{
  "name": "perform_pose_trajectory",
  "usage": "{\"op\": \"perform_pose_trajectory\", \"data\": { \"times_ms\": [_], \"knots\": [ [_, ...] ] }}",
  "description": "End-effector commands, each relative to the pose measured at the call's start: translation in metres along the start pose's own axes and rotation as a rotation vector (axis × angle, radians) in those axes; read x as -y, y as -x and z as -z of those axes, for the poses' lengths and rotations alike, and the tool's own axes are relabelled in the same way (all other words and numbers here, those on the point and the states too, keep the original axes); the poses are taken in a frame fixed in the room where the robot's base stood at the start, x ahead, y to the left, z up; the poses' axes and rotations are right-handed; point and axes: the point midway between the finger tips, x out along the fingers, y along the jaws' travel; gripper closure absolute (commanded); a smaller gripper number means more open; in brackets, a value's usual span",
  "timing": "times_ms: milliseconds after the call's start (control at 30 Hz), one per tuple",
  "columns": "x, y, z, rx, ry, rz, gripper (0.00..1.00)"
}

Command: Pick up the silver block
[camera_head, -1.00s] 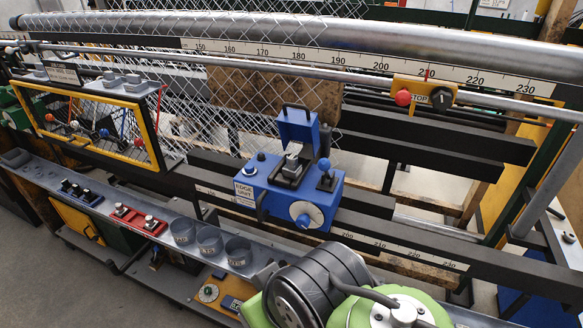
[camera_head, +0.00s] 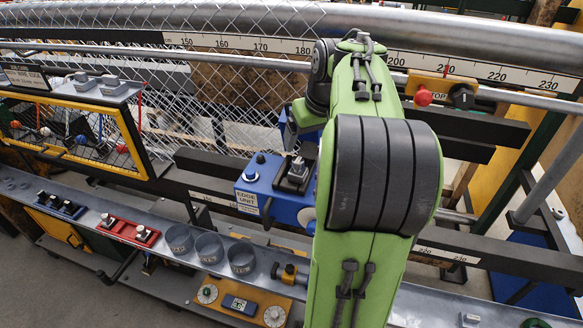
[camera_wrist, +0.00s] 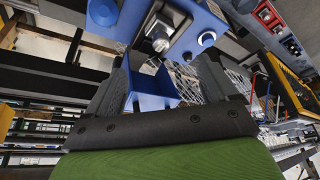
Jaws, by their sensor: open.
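The blue edge unit (camera_head: 256,180) sits on the dark rail in the middle of the head view. A small silver block (camera_head: 298,166) stands in the black holder (camera_head: 288,182) on top of it. In the wrist view the silver block (camera_wrist: 160,41) shows at the upper middle, beyond my fingers. My gripper (camera_wrist: 165,75) is open, one dark finger on each side, with nothing held. The unit's raised blue cover (camera_wrist: 152,92) shows between the fingers. In the head view my arm hides my gripper and the unit's right part.
Chain-link mesh (camera_head: 240,90) and a long metal pipe (camera_head: 480,40) lie behind the unit. A grey shelf with several cups (camera_head: 209,248) runs in front. Grey blocks (camera_head: 110,86) sit on a panel at left.

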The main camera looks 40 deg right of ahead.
Motion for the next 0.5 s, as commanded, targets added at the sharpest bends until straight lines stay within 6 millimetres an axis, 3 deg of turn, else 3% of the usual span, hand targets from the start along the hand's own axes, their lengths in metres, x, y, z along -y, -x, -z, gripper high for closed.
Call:
{"op": "perform_pose_trajectory", "data": {
  "times_ms": [33,200,500],
  "knots": [
    [0.002,-0.02,-0.003,0.005,0.0,0.006,0.14],
    [0.001,-0.06,-0.003,0.005,0.0,0.004,0.14],
    [0.001,-0.103,-0.004,0.005,-0.002,0.003,0.14]
  ]
}}
